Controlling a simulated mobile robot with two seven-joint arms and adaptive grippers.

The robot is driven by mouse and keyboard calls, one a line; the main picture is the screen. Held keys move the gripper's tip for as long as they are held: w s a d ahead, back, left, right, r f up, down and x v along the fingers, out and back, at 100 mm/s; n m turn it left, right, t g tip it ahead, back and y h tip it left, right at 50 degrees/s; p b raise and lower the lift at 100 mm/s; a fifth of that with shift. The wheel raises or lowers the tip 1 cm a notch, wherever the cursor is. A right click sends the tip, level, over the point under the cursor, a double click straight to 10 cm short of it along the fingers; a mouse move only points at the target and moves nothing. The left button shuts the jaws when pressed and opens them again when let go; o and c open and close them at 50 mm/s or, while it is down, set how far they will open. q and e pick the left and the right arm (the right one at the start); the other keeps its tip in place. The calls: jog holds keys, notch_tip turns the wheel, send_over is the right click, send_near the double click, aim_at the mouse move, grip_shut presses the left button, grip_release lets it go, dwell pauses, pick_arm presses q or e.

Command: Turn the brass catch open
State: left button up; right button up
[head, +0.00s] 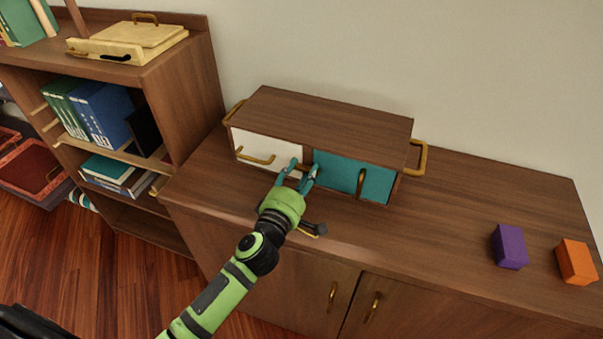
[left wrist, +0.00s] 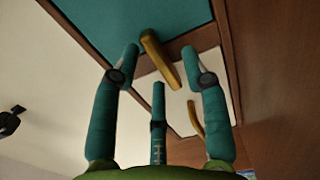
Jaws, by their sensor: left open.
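A wooden cabinet (head: 335,112) on the counter has a white front (head: 268,150) on the left and a teal front (head: 340,173) on the right. In the left wrist view the brass catch (left wrist: 160,58) is a short bar lying across the wooden strip between the teal and white fronts. My left gripper (head: 304,168) is open in front of that strip. In the left wrist view its fingers (left wrist: 165,68) stand on either side of the catch, with a gap visible. In the head view the fingers largely hide the catch. My right gripper is not in view.
A purple block (head: 509,246) and an orange block (head: 576,262) stand at the counter's right. A bookshelf (head: 187,88) stands left. The counter's middle right is clear.

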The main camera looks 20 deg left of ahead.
pick_arm(q)
jog(key=shift+c, duration=0.4)
grip_shut()
jog(key=n+p, duration=0.2)
jog(key=n, duration=0.1)
jog(key=shift+r, duration=0.1)
jog(key=n+p, duration=0.1)
jog(key=n, duration=0.3)
jog(key=shift+a+n, duration=0.1)
jog(key=shift+n, duration=0.2)
jog(key=n, duration=0.2)
jog(key=n+p, duration=0.1)
jog(key=n, duration=0.2)
jog(key=shift+a+f+n, duration=0.1)
jog(key=shift+f+n, duration=0.1)
jog(key=shift+n, duration=0.1)
jog(key=n, duration=0.4)
jog(key=shift+f+n+p, duration=0.1)
jog(key=shift+n+p, duration=0.2)
jog(key=shift+p, duration=0.1)
